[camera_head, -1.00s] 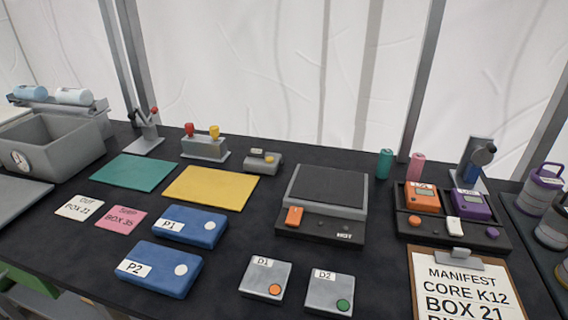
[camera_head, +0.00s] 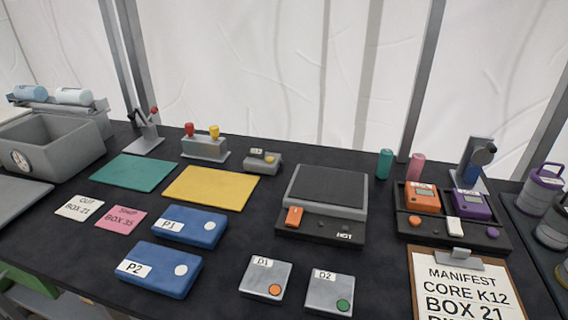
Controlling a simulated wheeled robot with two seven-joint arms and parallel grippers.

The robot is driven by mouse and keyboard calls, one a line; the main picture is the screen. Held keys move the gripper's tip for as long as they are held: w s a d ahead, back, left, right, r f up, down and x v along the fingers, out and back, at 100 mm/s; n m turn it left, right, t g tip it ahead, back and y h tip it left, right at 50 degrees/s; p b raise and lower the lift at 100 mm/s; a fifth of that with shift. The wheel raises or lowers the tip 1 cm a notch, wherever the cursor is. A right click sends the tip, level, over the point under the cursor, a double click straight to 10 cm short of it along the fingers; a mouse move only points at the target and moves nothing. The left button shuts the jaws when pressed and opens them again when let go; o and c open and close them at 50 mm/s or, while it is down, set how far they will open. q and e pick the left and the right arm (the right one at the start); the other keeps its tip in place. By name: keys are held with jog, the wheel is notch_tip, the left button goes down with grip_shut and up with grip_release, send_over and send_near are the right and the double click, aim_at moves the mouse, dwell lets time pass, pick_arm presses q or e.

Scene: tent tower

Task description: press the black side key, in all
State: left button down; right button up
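I cannot make out for certain which part is the black side key. A grey and black unit (camera_head: 325,187) marked HOT stands at the middle of the table, with an orange switch (camera_head: 294,216) on its front left. An orange handheld device (camera_head: 422,198) and a purple handheld device (camera_head: 472,204) sit in a black dock (camera_head: 453,234) at the right. The dock's front carries an orange button, a white switch and a purple button. Any keys on the devices' sides are too small to tell. Neither of my grippers is in view.
Blue boxes P1 (camera_head: 190,227) and P2 (camera_head: 160,269) and grey boxes D1 (camera_head: 265,277) and D2 (camera_head: 330,293) lie in front. A manifest clipboard (camera_head: 464,290) is at front right. Green (camera_head: 137,172) and yellow (camera_head: 211,187) mats lie left. A grey bin (camera_head: 62,150) stands far left.

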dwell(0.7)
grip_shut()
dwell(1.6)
